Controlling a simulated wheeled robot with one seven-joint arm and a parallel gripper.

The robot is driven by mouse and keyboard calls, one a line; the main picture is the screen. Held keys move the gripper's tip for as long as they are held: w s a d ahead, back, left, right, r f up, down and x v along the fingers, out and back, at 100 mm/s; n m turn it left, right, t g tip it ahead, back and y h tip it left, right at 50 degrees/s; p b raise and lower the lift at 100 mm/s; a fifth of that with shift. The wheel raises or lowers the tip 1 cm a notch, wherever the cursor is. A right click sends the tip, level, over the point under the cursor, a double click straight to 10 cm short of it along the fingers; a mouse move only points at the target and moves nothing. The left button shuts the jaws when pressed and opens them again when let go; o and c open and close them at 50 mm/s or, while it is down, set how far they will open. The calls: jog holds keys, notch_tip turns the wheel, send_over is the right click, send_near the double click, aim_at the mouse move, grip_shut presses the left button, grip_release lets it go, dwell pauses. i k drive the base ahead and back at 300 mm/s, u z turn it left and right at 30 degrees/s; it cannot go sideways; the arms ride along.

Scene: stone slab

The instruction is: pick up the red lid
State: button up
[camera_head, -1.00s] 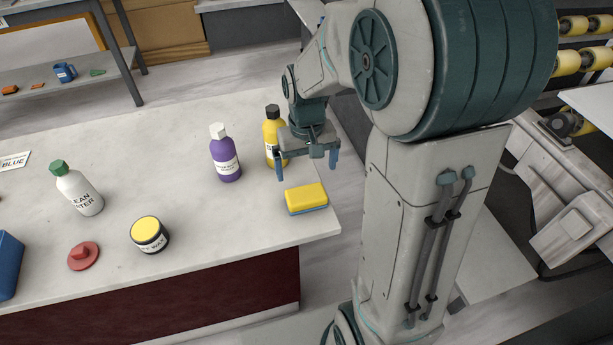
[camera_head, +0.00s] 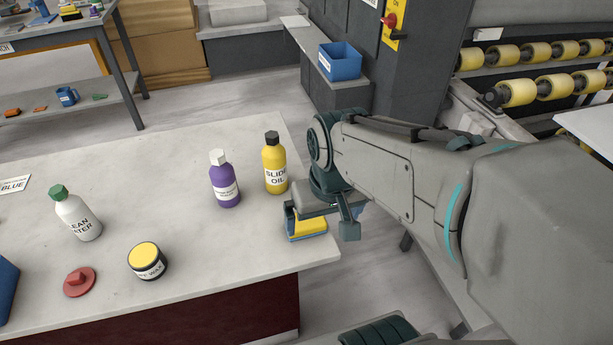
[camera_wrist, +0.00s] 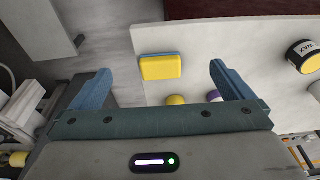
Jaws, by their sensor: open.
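The red lid (camera_head: 79,282) is a round disc with a raised grip on top. It lies flat near the front left of the stone slab (camera_head: 180,275) in the head view and does not show in the wrist view. My gripper (camera_head: 318,232) is at the slab's right end, well to the right of the lid, over or beside a yellow and blue sponge (camera_head: 309,222). In the wrist view my gripper (camera_wrist: 160,85) has its blue fingers wide apart with nothing held. The sponge (camera_wrist: 161,67) shows between and beyond the fingers there.
A wax jar (camera_head: 147,261) stands just right of the lid. A white bottle with a green cap (camera_head: 77,215) is behind it, and a blue bin (camera_head: 7,290) is at its left. Purple (camera_head: 225,181) and yellow (camera_head: 274,165) bottles stand near my gripper.

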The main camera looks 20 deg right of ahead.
aim_at(79, 282)
jog(key=z, duration=0.05)
jog(key=k, duration=1)
jog(key=u, duration=0.65)
jog(key=i, duration=0.65)
jog(key=u, duration=0.4)
